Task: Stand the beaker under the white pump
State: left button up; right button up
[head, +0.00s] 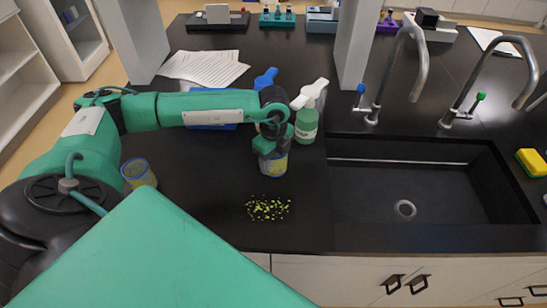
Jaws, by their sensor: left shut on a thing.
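My left gripper (270,148) is shut on a beaker (274,166), a small greyish cup with a yellowish band. It is upright, at or just above the black counter; I cannot tell if its base touches. The white pump (311,93) tops a green bottle (306,126) just behind and to the right of the held beaker. The spout points left, towards my gripper. A blue pump (265,78) shows behind my left arm; its bottle is hidden. My right gripper is not in view.
A similar cup (138,172) stands at the left, beside my arm. Yellow-green bits (268,208) lie scattered on the counter in front of the held beaker. A sink (440,180) with two taps is at the right. Grey posts and papers (205,67) stand or lie behind.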

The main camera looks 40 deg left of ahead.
pick_arm(q)
jog(key=o, duration=0.9)
jog(key=shift+o, duration=0.2)
jog(key=shift+r+p, duration=0.2)
jog(key=shift+p, duration=0.15)
jog(key=shift+w+r, duration=0.1)
jog(key=shift+r, duration=0.25)
notch_tip(320, 180, up, 11)
jog(key=b, duration=0.2)
jog(key=shift+r, duration=0.15)
